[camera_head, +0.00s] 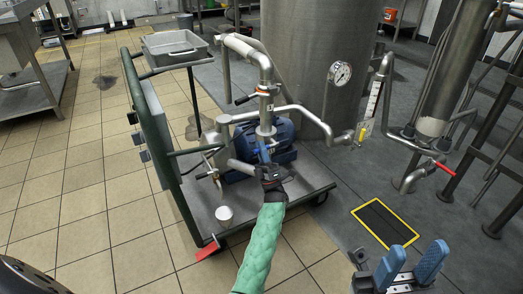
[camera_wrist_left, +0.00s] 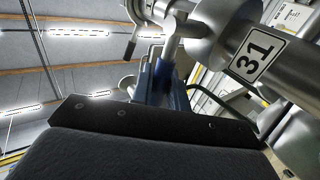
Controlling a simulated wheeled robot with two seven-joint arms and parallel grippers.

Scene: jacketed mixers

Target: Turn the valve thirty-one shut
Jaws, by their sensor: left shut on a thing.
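My left gripper (camera_head: 264,153), at the end of the green-sleeved arm, reaches up to the pipework on the cart. Its blue fingers (camera_wrist_left: 163,82) are closed at the valve with the black-on-white 31 label (camera_wrist_left: 257,57). In the left wrist view a pale metal stem (camera_wrist_left: 171,40) rises from between the fingertips, beside the labelled pipe. The part inside the fingers is mostly hidden, so the handle's exact angle cannot be told. My right gripper (camera_head: 408,266) is open and empty at the lower right, with its two blue fingers apart.
Another black lever (camera_head: 244,99) sticks out above. A large tank (camera_head: 310,60), a gauge (camera_head: 340,73) and a red-handled valve (camera_head: 444,168) stand to the right. Tiled floor at left is clear.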

